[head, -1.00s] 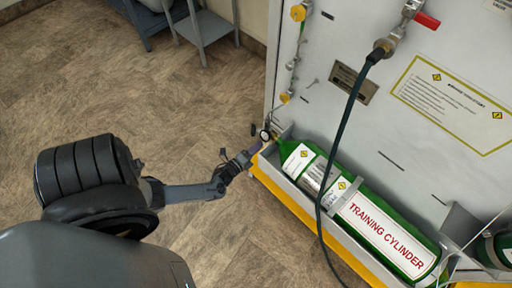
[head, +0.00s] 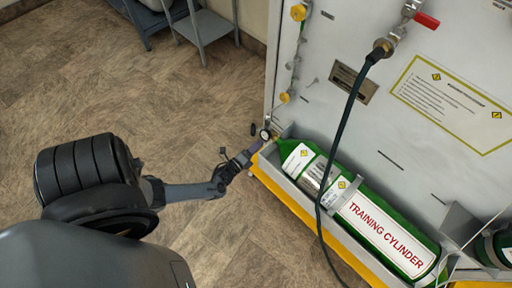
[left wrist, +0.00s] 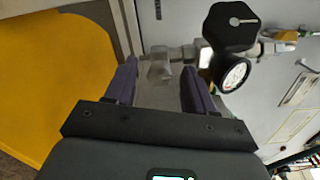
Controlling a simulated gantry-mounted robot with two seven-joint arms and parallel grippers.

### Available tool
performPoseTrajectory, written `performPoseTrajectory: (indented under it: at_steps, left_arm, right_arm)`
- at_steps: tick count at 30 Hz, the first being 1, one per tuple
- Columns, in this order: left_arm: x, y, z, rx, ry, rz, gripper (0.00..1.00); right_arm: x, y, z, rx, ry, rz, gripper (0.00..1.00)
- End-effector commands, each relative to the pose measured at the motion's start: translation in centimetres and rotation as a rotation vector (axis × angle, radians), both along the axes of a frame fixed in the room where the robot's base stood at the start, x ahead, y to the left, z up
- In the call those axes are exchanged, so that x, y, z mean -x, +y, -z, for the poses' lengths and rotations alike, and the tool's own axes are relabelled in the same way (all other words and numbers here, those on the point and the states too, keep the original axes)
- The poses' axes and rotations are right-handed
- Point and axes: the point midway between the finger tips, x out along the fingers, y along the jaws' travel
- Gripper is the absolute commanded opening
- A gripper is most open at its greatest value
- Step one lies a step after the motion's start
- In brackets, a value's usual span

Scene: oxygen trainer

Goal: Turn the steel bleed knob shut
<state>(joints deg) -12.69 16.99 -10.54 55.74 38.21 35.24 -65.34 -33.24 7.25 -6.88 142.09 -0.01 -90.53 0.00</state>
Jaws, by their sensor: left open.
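The steel bleed knob (left wrist: 160,68) shows in the left wrist view as a small grey metal piece on a horizontal fitting. My left gripper (left wrist: 159,72) is open, its two purple fingers on either side of the knob with gaps visible; I cannot tell how deep the knob sits between them. In the head view the left gripper (head: 257,146) is at the valve end of the green training cylinder (head: 385,230), and the knob cannot be made out there. My right gripper is not in view.
A black knob (left wrist: 232,28) and a round gauge (left wrist: 233,75) sit close beside the right finger. The white panel (head: 400,140) rises behind the cylinder. A dark hose (head: 345,125) hangs over the cylinder. The floor (head: 110,90) to the left is open.

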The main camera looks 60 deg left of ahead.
Motion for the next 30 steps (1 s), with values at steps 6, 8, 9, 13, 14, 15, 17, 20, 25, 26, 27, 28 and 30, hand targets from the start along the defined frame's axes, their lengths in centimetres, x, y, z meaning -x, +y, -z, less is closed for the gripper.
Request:
performPoseTrajectory:
  at_steps: [6, 8, 9, 13, 14, 15, 17, 20, 25, 26, 27, 28, 30]
  left_arm:
    - [0.8, -0.2, 0.0, 0.001, 0.002, -0.001, 0.54]
    - [1.4, -0.4, -0.1, 0.001, 0.002, -0.001, 0.54]
    - [2.0, -0.6, -0.1, 0.001, 0.002, -0.001, 0.54]
    - [4.1, -1.3, -0.1, 0.003, 0.003, -0.001, 0.54]
    - [4.6, -1.4, -0.1, 0.002, 0.002, -0.001, 0.54]
    - [5.3, -1.6, -0.1, 0.002, 0.003, -0.001, 0.54]
    - [6.3, -1.9, -0.1, 0.002, 0.003, 0.000, 0.54]
    - [7.7, -2.4, -0.1, 0.001, 0.003, -0.001, 0.54]
    - [9.5, -2.9, -0.1, 0.001, 0.000, -0.001, 0.54]
    - [9.7, -2.9, -0.1, 0.000, 0.000, -0.001, 0.54]
    - [9.9, -3.0, -0.1, 0.000, 0.000, -0.001, 0.54]
    - [10.1, -3.1, -0.1, 0.000, 0.000, -0.001, 0.54]
    - [10.3, -3.1, 0.0, 0.000, 0.000, -0.001, 0.54]
  right_arm:
    - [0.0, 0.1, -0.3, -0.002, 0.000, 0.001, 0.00]
    - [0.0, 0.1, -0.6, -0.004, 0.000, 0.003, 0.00]
    - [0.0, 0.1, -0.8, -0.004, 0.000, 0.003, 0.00]
    - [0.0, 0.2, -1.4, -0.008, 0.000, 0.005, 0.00]
    - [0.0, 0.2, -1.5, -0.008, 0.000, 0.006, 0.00]
    - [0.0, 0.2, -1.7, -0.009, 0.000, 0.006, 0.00]
    - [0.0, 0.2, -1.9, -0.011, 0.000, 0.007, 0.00]
    - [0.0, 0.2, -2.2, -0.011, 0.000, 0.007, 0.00]
    - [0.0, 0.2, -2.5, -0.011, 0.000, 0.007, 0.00]
    - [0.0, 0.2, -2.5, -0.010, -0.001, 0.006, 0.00]
    - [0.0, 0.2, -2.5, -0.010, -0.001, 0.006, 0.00]
    - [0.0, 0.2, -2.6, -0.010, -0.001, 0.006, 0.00]
    - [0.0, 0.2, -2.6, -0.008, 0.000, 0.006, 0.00]
